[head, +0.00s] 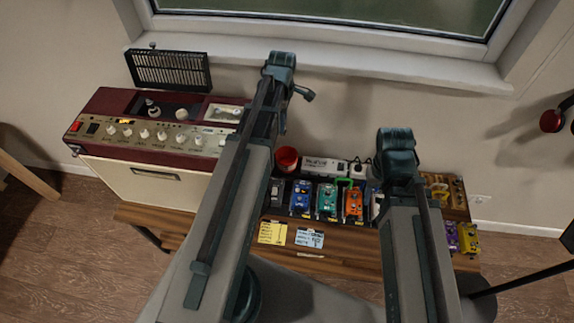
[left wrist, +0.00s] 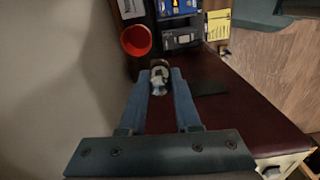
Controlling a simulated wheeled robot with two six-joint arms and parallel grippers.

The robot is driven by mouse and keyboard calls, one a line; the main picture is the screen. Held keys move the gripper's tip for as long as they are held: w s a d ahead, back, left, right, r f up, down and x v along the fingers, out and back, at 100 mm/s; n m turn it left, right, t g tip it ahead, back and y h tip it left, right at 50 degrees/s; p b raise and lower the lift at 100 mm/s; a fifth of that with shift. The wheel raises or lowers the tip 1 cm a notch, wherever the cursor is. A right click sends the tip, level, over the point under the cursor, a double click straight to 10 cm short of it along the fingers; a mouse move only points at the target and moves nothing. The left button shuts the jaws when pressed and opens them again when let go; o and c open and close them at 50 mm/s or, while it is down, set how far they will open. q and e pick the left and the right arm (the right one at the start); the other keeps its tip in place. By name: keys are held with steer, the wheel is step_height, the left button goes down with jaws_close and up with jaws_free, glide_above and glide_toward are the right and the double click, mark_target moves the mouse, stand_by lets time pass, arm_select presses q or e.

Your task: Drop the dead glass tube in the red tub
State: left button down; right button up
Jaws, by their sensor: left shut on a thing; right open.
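The red tub (head: 287,159) stands at the left end of the pedal row, just right of my left arm; it also shows in the left wrist view (left wrist: 136,40), open mouth visible. My left gripper (left wrist: 160,77) is shut on the glass tube (left wrist: 159,82), a small clear and whitish piece between the fingertips. In that view the tub appears just beyond and left of the tube, apart from it. In the head view the left wrist (head: 281,68) is high up, and its fingers and the tube are hidden. My right gripper (head: 396,152) is over the pedals, fingers hidden.
A maroon amplifier (head: 105,146) stands left, its top bay open with tube-like parts (head: 153,111) inside. A black grille (head: 168,70) is behind it. Several pedals (head: 327,200), a power strip (head: 325,166), a yellow note (head: 272,232) and a blue note (head: 309,238) occupy the bench.

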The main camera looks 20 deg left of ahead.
arm_select(q)
steer(key=b, duration=1.7)
glide_toward(283, 148)
steer(key=s+d, duration=0.1)
steer(key=s, duration=0.2)
steer(key=shift+d, duration=0.15)
step_height(283, 148, down, 6)
steer(key=b, duration=0.5)
steer(key=shift+b, duration=0.35)
steer(key=shift+s, duration=0.1)
steer(key=c, duration=0.5)
jaws_free()
steer(key=shift+r, duration=0.1)
steer(key=shift+c, duration=0.2)
steer(key=shift+r, duration=0.1)
